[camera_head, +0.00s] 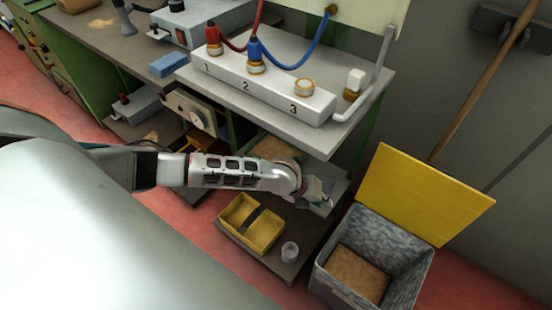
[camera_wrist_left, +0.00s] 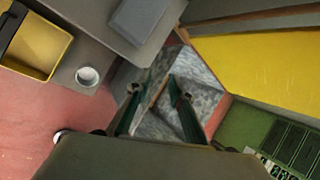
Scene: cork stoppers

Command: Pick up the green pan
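I cannot make out a green pan in either view. My left gripper (camera_head: 320,192) hangs near the lower shelf, to the left of the open bin (camera_head: 330,273). In the left wrist view its two dark green fingers (camera_wrist_left: 158,92) are apart, with nothing between them. Behind them the grey mottled bin inside (camera_wrist_left: 203,70) shows. A green panel-like thing (camera_wrist_left: 262,125) with dark slats is at the lower right of the wrist view; I cannot tell what it is. My right gripper is in neither view.
The bin's yellow lid (camera_head: 420,195) stands open. A yellow divided tray (camera_head: 238,212) and a small cup (camera_head: 290,251) are on the low shelf. A bench (camera_head: 285,125) carries a white numbered block (camera_head: 270,88) with stoppers. A wooden pole (camera_head: 485,80) leans at the wall.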

